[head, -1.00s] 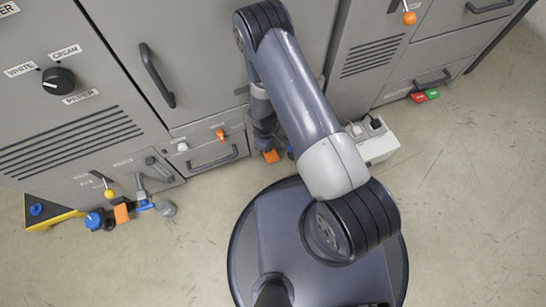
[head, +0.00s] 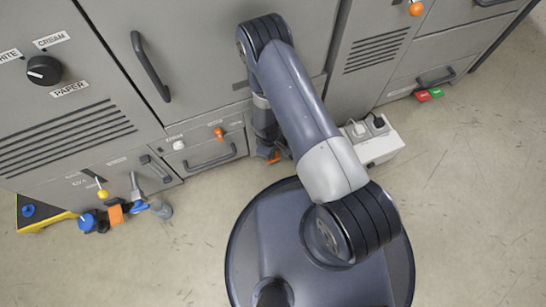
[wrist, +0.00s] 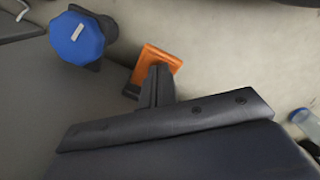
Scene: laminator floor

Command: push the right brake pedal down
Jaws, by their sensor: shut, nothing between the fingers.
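The right brake pedal is an orange block low by the cabinet foot; a small part of it (head: 275,157) shows beside my wrist in the head view. In the wrist view the orange pedal (wrist: 163,55) lies at my fingertips. My gripper (wrist: 158,72) is shut and empty, its tips overlapping the pedal's near face. I cannot tell whether they touch or how far the pedal is pressed. A blue knob (wrist: 76,38) sits beside the pedal. My arm hides most of this spot in the head view.
A second orange pedal (head: 116,215) with a blue knob (head: 88,222) and a clear cup (head: 162,209) is at the left. A white socket box (head: 375,142) stands on the floor right of my arm.

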